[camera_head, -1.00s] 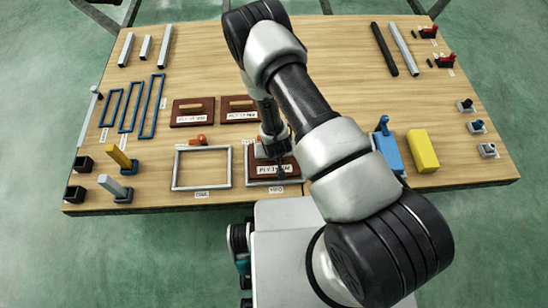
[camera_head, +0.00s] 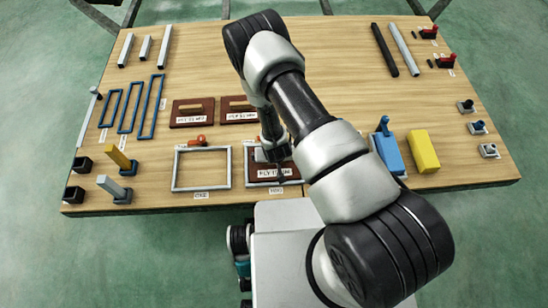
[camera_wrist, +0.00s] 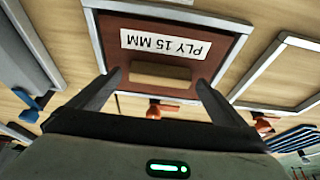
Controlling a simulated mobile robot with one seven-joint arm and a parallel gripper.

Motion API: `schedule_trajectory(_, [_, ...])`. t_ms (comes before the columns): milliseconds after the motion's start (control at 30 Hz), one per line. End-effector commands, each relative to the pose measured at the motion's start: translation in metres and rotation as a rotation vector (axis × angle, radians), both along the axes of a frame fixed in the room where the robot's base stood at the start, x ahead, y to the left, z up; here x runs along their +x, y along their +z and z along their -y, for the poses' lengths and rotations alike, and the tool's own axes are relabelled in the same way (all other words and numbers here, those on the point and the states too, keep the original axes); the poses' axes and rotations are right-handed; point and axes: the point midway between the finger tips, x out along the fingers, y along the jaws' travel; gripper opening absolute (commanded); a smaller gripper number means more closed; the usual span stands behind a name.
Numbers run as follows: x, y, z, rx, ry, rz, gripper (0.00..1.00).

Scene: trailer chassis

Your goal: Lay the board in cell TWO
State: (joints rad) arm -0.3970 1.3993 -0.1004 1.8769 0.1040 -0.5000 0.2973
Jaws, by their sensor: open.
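A dark red-brown board labelled PLY 15 MM (camera_wrist: 205,28) with a pale wooden handle (camera_wrist: 160,74) lies inside a grey metal frame (camera_wrist: 232,58). In the head view this board (camera_head: 262,180) is in the right one of the two front frames, with a small, hard-to-read tag at its front edge (camera_head: 276,190). My gripper (camera_wrist: 159,82) is open above the board. Its fingers stand apart, one off each end of the handle, with gaps visible. In the head view my wrist and gripper (camera_head: 279,165) hide the back part of the board and frame.
An empty grey frame (camera_head: 174,170) stands to the left, with an orange-red clamp (camera_head: 200,141) behind it. Two more brown boards (camera_head: 183,121) (camera_head: 228,116) lie further back. Blue (camera_head: 389,153) and yellow (camera_head: 424,152) blocks stand to the right. The middle back of the table is clear.

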Motion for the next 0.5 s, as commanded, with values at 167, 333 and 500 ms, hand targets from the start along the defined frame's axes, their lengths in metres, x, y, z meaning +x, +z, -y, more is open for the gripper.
schedule_trajectory(167, [-0.008, 0.026, 0.0, 0.0, -0.001, 0.001, 0.96])
schedule_trajectory(333, [-0.023, 0.061, 0.0, 0.001, 0.0, 0.001, 0.96])
schedule_trajectory(500, [-0.036, 0.091, 0.0, 0.001, 0.001, 0.001, 0.96])
